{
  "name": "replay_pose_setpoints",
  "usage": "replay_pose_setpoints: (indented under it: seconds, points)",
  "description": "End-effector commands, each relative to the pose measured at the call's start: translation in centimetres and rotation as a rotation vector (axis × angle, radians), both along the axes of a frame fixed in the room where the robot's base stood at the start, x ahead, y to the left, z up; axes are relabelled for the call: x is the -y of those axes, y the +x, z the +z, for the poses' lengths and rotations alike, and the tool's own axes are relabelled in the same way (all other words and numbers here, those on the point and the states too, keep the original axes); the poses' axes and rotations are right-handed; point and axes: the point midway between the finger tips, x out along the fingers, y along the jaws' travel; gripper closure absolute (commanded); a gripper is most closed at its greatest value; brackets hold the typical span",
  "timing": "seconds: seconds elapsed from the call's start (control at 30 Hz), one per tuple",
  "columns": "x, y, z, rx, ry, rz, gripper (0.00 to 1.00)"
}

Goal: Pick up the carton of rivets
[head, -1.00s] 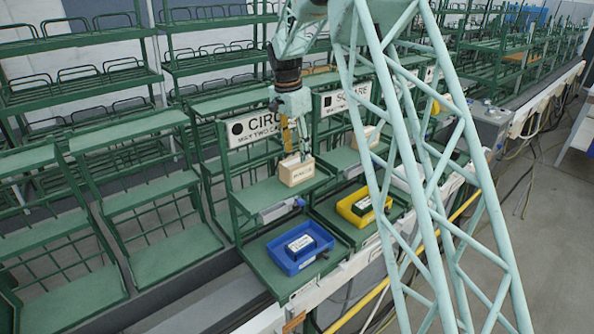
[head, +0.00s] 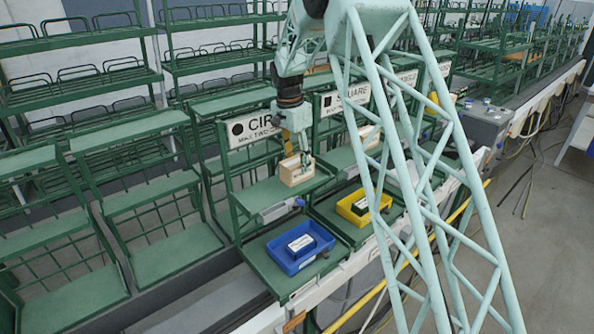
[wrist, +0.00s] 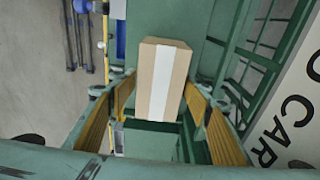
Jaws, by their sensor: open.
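A tan carton (head: 296,172) with dark print too small to read stands on the upper green shelf under the CIRCLE sign. In the wrist view the carton (wrist: 152,80) shows a pale strip down its top. My gripper (head: 296,160) is right above and at the carton in the head view. In the wrist view my gripper (wrist: 160,92) is open, with a yellow-padded finger on each side of the carton's near end. I cannot tell whether either finger touches it. A second tan carton (head: 369,136) stands under the SQUARE sign, partly hidden by my lattice column.
A blue bin (head: 318,262) holding a labelled blue box sits on the lower shelf in front. A yellow bin (head: 345,212) with a dark box is to its right. The CIRCLE sign (head: 243,133) and its rack posts stand close behind my gripper. Shelves at left are empty.

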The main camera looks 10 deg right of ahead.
Motion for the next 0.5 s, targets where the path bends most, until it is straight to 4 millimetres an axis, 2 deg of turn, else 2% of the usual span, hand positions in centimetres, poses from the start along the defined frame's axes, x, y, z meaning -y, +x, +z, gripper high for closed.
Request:
replay_pose_setpoints:
  seconds: [0.23,0.5]
  points:
    - [0.00,0.00,0.02,0.000,0.000,0.000,0.55]
    - [0.00,0.00,0.02,0.000,0.000,0.000,0.79]
